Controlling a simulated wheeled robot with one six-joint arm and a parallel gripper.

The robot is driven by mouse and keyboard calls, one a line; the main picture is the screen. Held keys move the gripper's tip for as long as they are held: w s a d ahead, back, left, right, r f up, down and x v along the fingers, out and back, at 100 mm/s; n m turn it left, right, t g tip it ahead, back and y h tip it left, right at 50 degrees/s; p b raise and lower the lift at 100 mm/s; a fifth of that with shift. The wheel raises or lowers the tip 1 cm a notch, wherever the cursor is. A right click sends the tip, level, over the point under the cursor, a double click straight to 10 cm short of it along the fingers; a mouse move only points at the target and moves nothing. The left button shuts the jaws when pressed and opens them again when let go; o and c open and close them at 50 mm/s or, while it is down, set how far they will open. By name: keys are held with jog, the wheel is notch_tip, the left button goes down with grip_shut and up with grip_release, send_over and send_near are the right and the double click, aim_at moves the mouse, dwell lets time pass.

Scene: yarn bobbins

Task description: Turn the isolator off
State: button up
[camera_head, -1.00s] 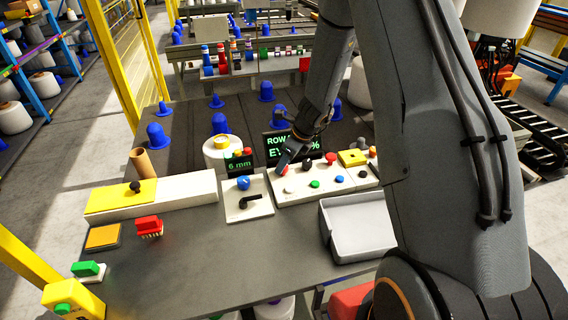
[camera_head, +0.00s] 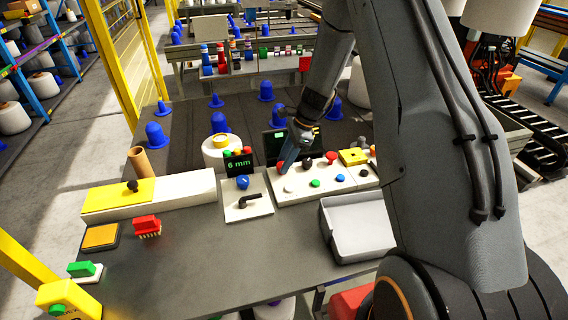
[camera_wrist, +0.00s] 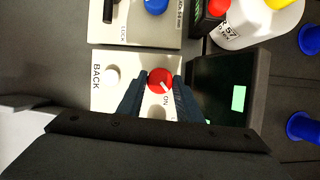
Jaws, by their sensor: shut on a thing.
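The isolator is a red round knob (camera_wrist: 159,78) on a pale panel (camera_wrist: 103,62). An "ON" label sits just below it in the wrist view, and a white mark on the knob slants toward the lower right. My gripper (camera_wrist: 159,86) has its two dark blue fingers on either side of the knob, shut on it. In the head view my gripper (camera_head: 283,166) reaches down to the left end of the button panel (camera_head: 330,188) and hides most of the knob.
A mostly dark screen (camera_head: 270,145) stands behind the panel, with a small green block lit. A white plate with a blue knob and black lever (camera_head: 248,205) lies left. A grey tray (camera_head: 335,247) sits in front. Other buttons (camera_head: 316,183) are close to my gripper.

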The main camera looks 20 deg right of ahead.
jog(key=n+b, duration=0.1)
jog(key=n, duration=0.1)
jog(key=n+g, duration=0.1)
jog(key=n+g+b, duration=0.1)
jog(key=n, duration=0.1)
jog(key=shift+w+n+b, duration=0.3)
jog(key=shift+a+n+g+h+b, duration=0.1)
jog(key=shift+n+g+h+b, duration=0.3)
jog(key=shift+n, duration=0.65)
jog(key=shift+a+n+g+h+b, duration=0.15)
jog(key=shift+n+g+b, duration=0.3)
jog(key=shift+n, duration=0.6)
jog(key=shift+d, duration=0.1)
jog(key=o, duration=1)
jog(key=shift+b+v, duration=1)
jog(key=shift+v, duration=2.95)
